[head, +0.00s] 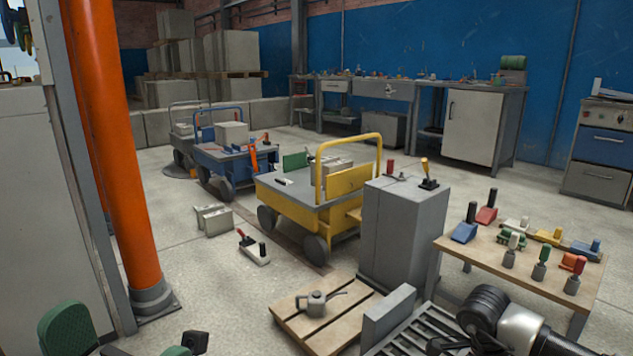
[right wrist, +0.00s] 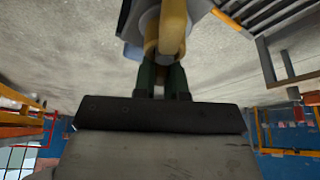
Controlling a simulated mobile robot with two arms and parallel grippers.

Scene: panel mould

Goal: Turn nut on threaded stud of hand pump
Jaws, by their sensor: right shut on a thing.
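In the right wrist view my right gripper (right wrist: 163,62) has its two dark green fingers shut on a yellow curved part (right wrist: 172,28). A grey round shape lies behind the yellow part, and a bit of blue shows beside it. I cannot tell whether the yellow part is the nut or belongs to the hand pump. In the head view a small black device with a yellow lever (head: 428,175) stands on a grey cabinet; I cannot tell whether it is the pump. No threaded stud can be made out. My left gripper is not in view.
The grey cabinet (head: 400,228) stands beside a wooden table (head: 450,250) bearing several coloured tools. A pallet (head: 335,325) holds a grey oil can (head: 314,304). A yellow cart (head: 295,215) stands left of the cabinet. An orange column (head: 115,150) rises at left. Some floor between is clear.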

